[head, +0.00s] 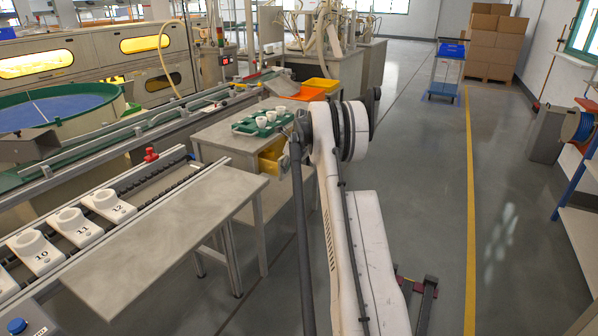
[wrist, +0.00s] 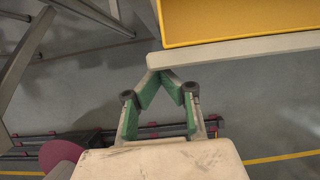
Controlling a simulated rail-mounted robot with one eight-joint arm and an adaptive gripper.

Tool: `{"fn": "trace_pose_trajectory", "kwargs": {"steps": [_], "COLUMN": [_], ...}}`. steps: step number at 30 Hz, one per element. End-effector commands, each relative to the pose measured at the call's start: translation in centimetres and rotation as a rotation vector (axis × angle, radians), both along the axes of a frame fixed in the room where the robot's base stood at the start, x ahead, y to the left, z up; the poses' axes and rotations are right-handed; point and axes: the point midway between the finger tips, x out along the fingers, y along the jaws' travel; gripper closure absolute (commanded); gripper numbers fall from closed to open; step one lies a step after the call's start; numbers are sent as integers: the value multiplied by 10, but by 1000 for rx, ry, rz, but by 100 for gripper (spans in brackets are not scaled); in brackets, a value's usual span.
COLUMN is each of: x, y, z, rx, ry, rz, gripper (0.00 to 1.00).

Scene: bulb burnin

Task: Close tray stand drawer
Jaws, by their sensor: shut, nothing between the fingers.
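The tray stand (head: 221,139) is a grey table beyond the near bench. Its drawer (head: 271,157) is pulled out and shows a yellow inside. In the wrist view the open drawer (wrist: 235,22) fills the upper right, with its grey front panel (wrist: 250,54) facing my gripper. My gripper (wrist: 166,73) is shut and empty, with its green-padded fingers meeting in a point. The fingertips are right at the left end of the front panel; I cannot tell whether they touch it. In the head view my arm hides the gripper and part of the drawer.
A green tray (head: 243,127) with white cups stands on the stand's top. Yellow and orange bins (head: 321,84) are behind it. A conveyor with numbered white holders (head: 72,224) and a grey bench (head: 165,238) lie to the left. The floor (head: 430,190) to the right is mostly clear.

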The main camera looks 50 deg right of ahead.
Motion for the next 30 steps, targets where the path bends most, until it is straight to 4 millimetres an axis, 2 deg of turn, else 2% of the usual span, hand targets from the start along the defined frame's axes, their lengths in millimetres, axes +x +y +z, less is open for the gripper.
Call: {"fn": "trace_pose_trajectory", "kwargs": {"steps": [1,6,12,18,30], "x": [12,40,60,66,66], "y": [4,11,17,18,18], "z": [1,1,0,0,0], "rx": [0,-1,0,-1,0], "ry": [0,1,0,0,0], "rz": [2,1,1,0,0], "gripper": [100,100,100,100,100]}}
